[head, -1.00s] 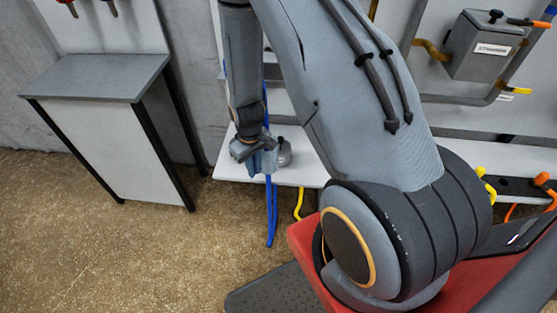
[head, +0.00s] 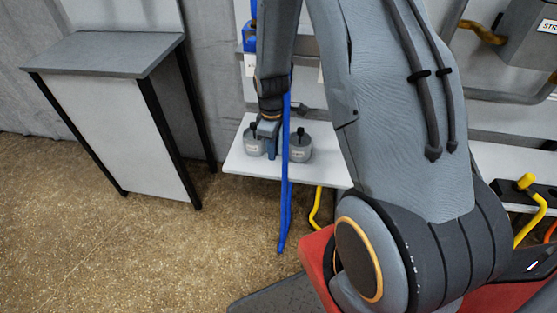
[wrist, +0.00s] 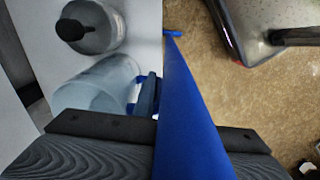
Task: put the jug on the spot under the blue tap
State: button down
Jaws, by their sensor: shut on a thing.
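The jug (wrist: 98,85) is a pale translucent blue vessel with a blue handle, seen left of centre in the wrist view. In the head view only a small bluish part of it (head: 270,129) shows below my wrist. My gripper (head: 269,138) is shut on the jug and holds it at the white shelf (head: 240,170), between two grey pots; I cannot tell whether it touches the shelf. A blue fitting (head: 250,38) shows at the top of the head view; I cannot tell whether it is the blue tap. The spot is not visible.
Grey knobbed pots stand left (head: 254,143) and right (head: 300,147) of my gripper. A grey-topped table (head: 105,53) stands left, with open floor between.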

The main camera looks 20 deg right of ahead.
jog(key=shift+f, duration=2.9)
jog(key=shift+f, duration=0.2)
jog(key=c, duration=1.8)
grip_release()
jog(key=shift+r, duration=0.1)
notch_tip(320, 180, up, 12)
jog(key=s+a+r+m, duration=0.2)
jog(key=s+r+m, duration=0.3)
jog(key=s+r, duration=0.5)
jog(key=s+a+r+m, duration=0.2)
jog(key=s+r+m, duration=0.3)
jog(key=s+r, duration=0.4)
jog(key=shift+s+r, duration=0.35)
